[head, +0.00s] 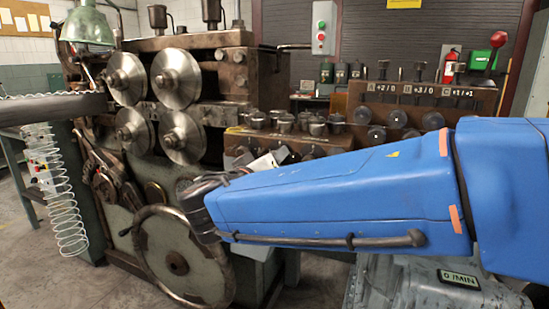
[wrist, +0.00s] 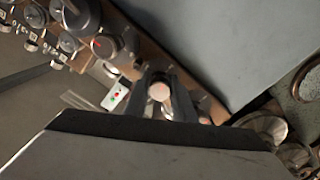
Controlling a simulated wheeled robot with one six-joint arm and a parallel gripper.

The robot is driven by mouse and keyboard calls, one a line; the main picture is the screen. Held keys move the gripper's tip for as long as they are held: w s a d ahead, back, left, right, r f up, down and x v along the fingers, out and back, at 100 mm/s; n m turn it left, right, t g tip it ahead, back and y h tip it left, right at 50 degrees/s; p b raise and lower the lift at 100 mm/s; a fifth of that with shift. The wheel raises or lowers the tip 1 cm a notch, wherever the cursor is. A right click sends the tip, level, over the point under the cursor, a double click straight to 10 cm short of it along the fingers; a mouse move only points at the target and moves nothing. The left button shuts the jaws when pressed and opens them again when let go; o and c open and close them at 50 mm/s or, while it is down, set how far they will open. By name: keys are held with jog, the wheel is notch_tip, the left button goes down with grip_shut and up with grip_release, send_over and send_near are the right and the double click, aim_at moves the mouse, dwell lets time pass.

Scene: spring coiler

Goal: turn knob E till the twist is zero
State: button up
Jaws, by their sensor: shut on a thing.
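My gripper (wrist: 160,95) is shut around a small knob with a round, pale pinkish end (wrist: 159,91) in the wrist view. The knob sits on the brown panel strip, and no letter by it can be read, so I cannot tell from marking that it is knob E. In the head view the blue arm hides the fingertips and the held knob. The panel plates (head: 418,91) read A +2/0, B +3/0 and C +1/+1. No plate for E and no twist reading for it shows.
More round dials (wrist: 103,45) line the panel beside my gripper. The coiler has big steel rollers (head: 176,78) and a handwheel (head: 180,257) close to my wrist. Several small metal knobs (head: 285,122) stand on a block behind the arm. A counter (head: 459,279) reads 0 /MIN.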

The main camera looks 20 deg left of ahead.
jog(key=m, duration=0.4)
jog(key=shift+f+m, duration=0.1)
jog(key=shift+m, duration=0.2)
jog(key=m, duration=0.9)
jog(key=shift+m, duration=1.8)
jog(key=o, duration=0.8)
jog(key=s, duration=0.5)
jog(key=s+a, duration=0.1)
jog(key=s, duration=1.1)
jog(key=shift+s+a, duration=0.2)
